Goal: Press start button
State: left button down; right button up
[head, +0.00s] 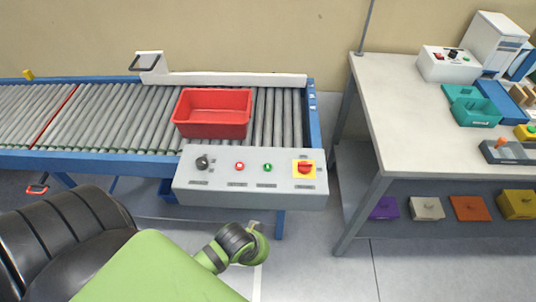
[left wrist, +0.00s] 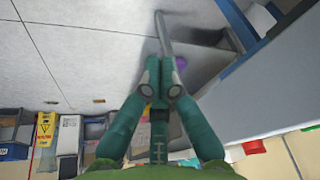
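The grey control panel (head: 250,190) sits at the front right end of the conveyor. It has a green button (head: 267,167), a red button (head: 239,166) to its left, a black knob (head: 202,162) at the far left and a red emergency stop on a yellow plate (head: 304,168) at the right. My left arm reaches in from the lower left, its green wrist just below and in front of the panel, apart from the buttons. The gripper is mostly hidden there. In the left wrist view the left gripper (left wrist: 160,77) has its teal fingers together, with nothing seen between them. My right gripper is out of view.
A red bin (head: 213,130) rests on the roller conveyor (head: 110,120) behind the panel. A workbench (head: 400,95) with trays and a small control box (head: 449,64) stands at the right. Open floor lies between conveyor and bench. A yellow sign (left wrist: 44,128) shows in the wrist view.

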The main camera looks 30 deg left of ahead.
pick_arm(q)
jog(key=w+d+r+m+t+h+p, duration=0.25)
jog(key=w+r, duration=0.55)
jog(key=r, duration=0.4)
jog(key=w+a+r+t, duration=0.1)
jog(key=w+a+r, duration=0.3)
jog(key=w+a, duration=0.2)
jog(key=w+a+r+t, duration=0.1)
jog(key=w+a+r, duration=0.2)
jog(key=w+a, duration=0.2)
jog(key=a+h, duration=0.1)
jog(key=a, duration=0.2)
jog(key=shift+w+a+r, duration=0.35)
jog(key=shift+a, duration=0.05)
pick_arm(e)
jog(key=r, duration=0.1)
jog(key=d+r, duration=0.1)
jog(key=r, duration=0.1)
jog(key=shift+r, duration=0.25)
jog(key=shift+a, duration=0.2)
